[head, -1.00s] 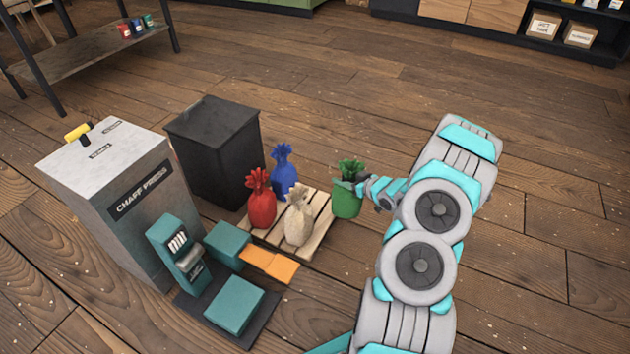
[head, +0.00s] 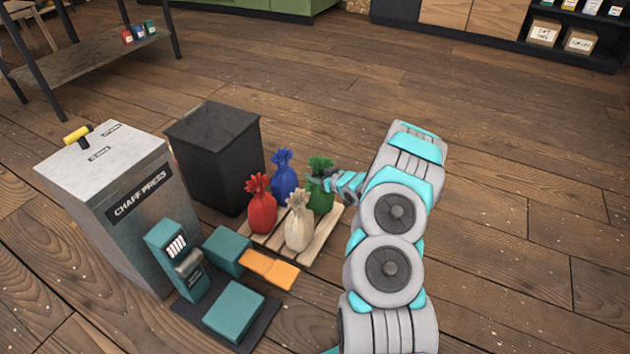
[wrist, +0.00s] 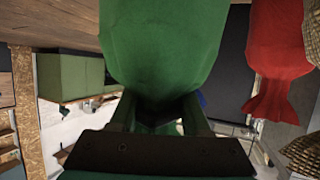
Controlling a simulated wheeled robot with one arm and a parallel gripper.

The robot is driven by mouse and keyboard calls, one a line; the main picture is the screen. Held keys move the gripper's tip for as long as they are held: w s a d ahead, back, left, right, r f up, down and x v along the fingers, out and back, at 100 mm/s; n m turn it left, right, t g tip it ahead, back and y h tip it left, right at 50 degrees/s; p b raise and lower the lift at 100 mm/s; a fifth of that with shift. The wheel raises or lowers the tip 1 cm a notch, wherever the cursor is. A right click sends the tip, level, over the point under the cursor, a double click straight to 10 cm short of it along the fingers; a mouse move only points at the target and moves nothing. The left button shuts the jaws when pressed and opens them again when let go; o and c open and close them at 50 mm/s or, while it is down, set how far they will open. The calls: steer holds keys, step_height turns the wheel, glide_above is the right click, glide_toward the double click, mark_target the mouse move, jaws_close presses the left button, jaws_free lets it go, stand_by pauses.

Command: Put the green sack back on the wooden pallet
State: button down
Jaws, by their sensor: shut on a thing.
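The green sack (head: 319,196) is at the right rear of the wooden pallet (head: 318,241) in the head view. My gripper (head: 328,184) is shut on its gathered neck, coming from the right. In the wrist view the green sack (wrist: 165,45) fills the upper middle, its neck between my fingers (wrist: 160,115). The head view does not show clearly whether the sack's base touches the pallet. A red sack (head: 262,210), a blue sack (head: 283,172) and a cream sack (head: 299,226) stand upright on the pallet. The red sack also shows in the wrist view (wrist: 275,45).
A black bin (head: 212,160) stands behind the pallet at left. The grey chaff press (head: 125,225) is farther left.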

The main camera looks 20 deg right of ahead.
step_height(320, 180, down, 2)
steer(key=shift+f, duration=0.25)
steer(key=shift+c, duration=1.8)
jaws_free()
steer(key=shift+s, duration=0.1)
steer(key=p+v, duration=0.1)
steer(key=v, duration=1.1)
steer(key=s+a+r+m+g+h, duration=0.1)
steer(key=s+a+r+g+h, duration=0.1)
steer(key=s+a+r+g, duration=0.45)
steer(key=s+a+r+g+h, duration=0.2)
steer(key=s+r+h, duration=0.15)
steer(key=r, duration=0.65)
steer(key=s+a+r+g, duration=0.2)
steer(key=s+a, duration=0.3)
steer(key=s, duration=0.6)
steer(key=s+a+r+m+g+y, duration=0.1)
steer(key=s+a+r, duration=0.3)
steer(key=s, duration=0.7)
steer(key=s+a+r+m+g+y, duration=0.1)
steer(key=s+a+r+g, duration=0.2)
steer(key=s+a, duration=0.3)
steer(key=s, duration=0.5)
steer(key=shift+s+a+r, duration=0.3)
steer(key=shift+a+r, duration=0.05)
steer(key=shift+a, duration=0.05)
